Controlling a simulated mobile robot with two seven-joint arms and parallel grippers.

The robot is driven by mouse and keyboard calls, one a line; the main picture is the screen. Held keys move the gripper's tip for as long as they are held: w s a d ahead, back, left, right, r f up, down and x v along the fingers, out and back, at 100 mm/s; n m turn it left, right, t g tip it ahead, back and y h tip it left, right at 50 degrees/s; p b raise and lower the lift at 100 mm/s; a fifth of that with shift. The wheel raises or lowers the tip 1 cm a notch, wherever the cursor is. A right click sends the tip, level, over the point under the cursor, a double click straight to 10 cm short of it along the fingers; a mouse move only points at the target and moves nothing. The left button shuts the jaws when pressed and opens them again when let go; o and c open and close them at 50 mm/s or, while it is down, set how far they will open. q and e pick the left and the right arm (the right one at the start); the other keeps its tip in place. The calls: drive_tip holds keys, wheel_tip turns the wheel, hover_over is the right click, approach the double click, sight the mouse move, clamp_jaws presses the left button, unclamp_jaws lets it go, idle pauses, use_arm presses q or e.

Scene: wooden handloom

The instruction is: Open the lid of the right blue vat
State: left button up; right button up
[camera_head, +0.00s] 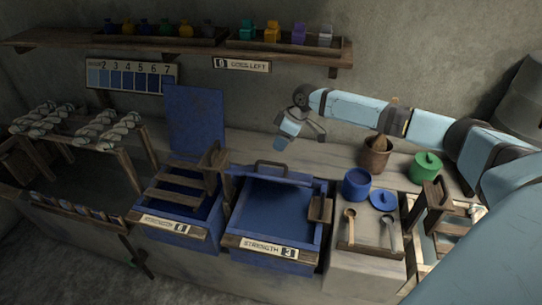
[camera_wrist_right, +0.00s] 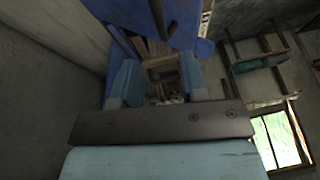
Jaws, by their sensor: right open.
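The right blue vat (camera_head: 232,233) stands at the front middle, with a strength label reading 3 on its front. A flat dark blue surface (camera_head: 275,208) fills its top, and a grey handle (camera_head: 271,166) stands at its back edge. It looks like a lid lying down, but I cannot tell for certain. My right gripper (camera_head: 301,139) is above and behind the vat, apart from the handle. In the right wrist view its two fingers (camera_wrist_right: 158,82) are spread with nothing held between them. My left gripper is not in view.
The left blue vat (camera_head: 165,235) has a raised blue lid (camera_head: 195,120) and wooden slats. Right of the right vat are a blue pot (camera_head: 357,184), a green pot (camera_head: 425,167) and a wooden bucket (camera_head: 375,158). A shelf (camera_head: 190,43) with bottles runs along the wall.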

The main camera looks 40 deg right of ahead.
drive_tip(key=p+x, duration=0.1)
drive_tip(key=x, duration=0.7)
drive_tip(key=shift+c, duration=0.2)
clamp_jaws()
